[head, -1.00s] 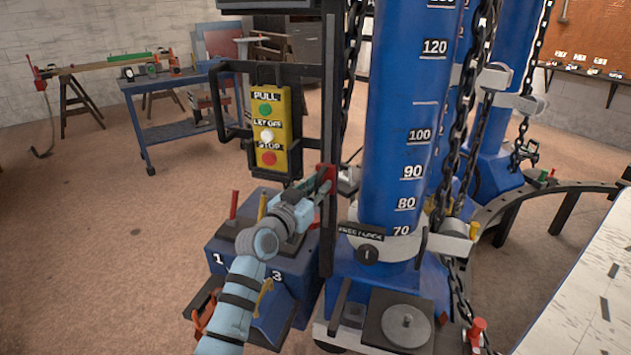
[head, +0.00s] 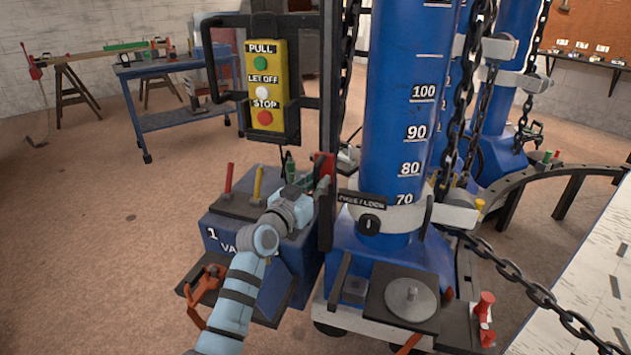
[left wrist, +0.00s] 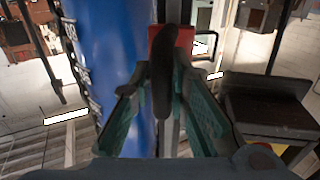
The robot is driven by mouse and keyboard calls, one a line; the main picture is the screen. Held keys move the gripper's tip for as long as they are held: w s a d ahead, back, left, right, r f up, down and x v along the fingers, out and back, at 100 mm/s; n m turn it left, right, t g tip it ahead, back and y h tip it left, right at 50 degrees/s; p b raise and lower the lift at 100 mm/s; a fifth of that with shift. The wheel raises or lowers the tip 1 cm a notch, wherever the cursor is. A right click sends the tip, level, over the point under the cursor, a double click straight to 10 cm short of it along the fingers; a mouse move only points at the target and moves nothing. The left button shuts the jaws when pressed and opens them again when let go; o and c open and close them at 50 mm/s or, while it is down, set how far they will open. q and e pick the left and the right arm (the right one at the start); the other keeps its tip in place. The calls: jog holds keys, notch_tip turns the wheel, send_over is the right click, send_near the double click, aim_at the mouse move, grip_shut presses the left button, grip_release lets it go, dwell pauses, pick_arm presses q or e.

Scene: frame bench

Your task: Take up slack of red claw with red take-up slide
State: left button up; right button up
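The red take-up slide (head: 325,165) sits on the dark upright rail left of the front blue tower. It also shows in the left wrist view as a red block (left wrist: 170,42) with a dark handle in front. My left gripper (head: 304,184) is at the slide. In the left wrist view its fingers (left wrist: 163,82) stand apart, one on each side of the handle, with no clear grip on it. A chain (head: 535,290) runs from the tower's collar down to the lower right. I cannot make out the red claw with certainty. My right gripper is out of view.
A yellow button box (head: 265,85) hangs left of the rail. A blue cabinet (head: 285,262) with red and yellow levers stands below it. The blue tower (head: 400,110) and its base are close on the right. A pale bench (head: 600,270) lies at the lower right.

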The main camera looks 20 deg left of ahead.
pick_arm(q)
jog(key=o, duration=0.3)
jog(key=shift+s+d+f, duration=0.15)
jog(key=shift+d+f, duration=0.05)
jog(key=shift+f, duration=0.5)
jog(key=shift+w+a+f, duration=0.1)
jog(key=shift+w+a, duration=0.2)
jog(key=shift+w, duration=0.05)
jog(key=shift+s, duration=0.3)
jog(key=v, duration=1.1)
jog(key=shift+s, duration=0.2)
jog(key=shift+a, duration=0.1)
